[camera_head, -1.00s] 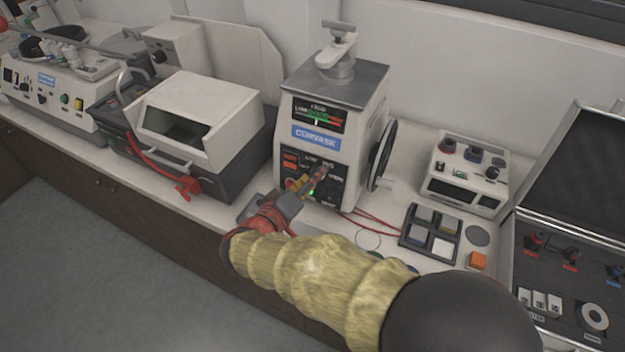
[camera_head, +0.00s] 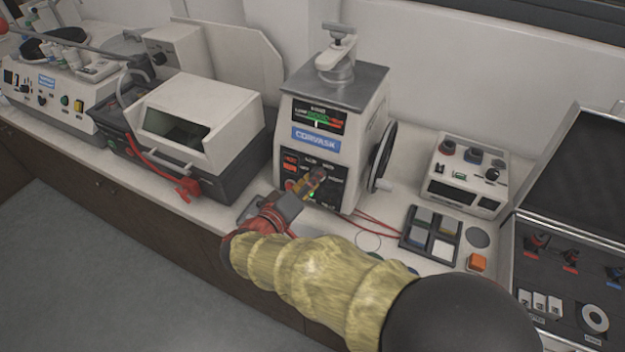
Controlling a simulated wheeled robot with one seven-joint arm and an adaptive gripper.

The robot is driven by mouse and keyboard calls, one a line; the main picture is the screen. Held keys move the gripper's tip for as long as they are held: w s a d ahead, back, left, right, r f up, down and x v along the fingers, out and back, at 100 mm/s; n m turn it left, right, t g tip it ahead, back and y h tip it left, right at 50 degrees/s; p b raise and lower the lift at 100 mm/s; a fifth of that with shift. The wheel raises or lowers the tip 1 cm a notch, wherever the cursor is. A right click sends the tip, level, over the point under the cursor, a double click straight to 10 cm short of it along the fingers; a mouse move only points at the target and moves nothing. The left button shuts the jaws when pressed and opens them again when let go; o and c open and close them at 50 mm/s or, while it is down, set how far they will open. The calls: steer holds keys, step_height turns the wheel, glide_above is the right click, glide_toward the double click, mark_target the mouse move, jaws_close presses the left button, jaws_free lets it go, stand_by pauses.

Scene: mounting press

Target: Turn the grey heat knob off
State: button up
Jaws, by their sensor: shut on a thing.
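The mounting press (camera_head: 330,142) stands at the middle of the bench, with a blue label, a gauge and a dark control panel (camera_head: 291,170) on its front. My gripper (camera_head: 317,176) is at the middle of this panel, its fingers pointing at it. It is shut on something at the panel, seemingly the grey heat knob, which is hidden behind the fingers. The knob's pointer cannot be seen. A small green light (camera_head: 312,196) glows just below the fingertips.
A handwheel (camera_head: 383,157) sticks out from the press's right side. Red cables (camera_head: 378,219) lie on the bench to the right. A white box with knobs (camera_head: 466,172) and a tray of square samples (camera_head: 431,232) stand further right. A hooded machine (camera_head: 190,125) stands left.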

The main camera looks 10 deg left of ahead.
steer(key=shift+n, duration=0.4)
steer(key=shift+c, duration=0.2)
steer(key=shift+s+d+f+m+t+y+p, duration=0.1)
steer(key=shift+m+t+y+p, duration=0.15)
steer(key=shift+m+p, duration=4.8)
steer(key=shift+w+a+m+t+y+p, duration=0.1)
steer(key=shift+m+t+y+p, duration=0.15)
steer(key=shift+m+p, duration=4.85)
steer(key=shift+s+d+f+m+t+y+p, duration=0.2)
steer(key=shift+m+p, duration=2.1)
steer(key=shift+m, duration=5.45)
steer(key=shift+w+a+r, duration=0.1)
steer(key=shift+r, duration=0.05)
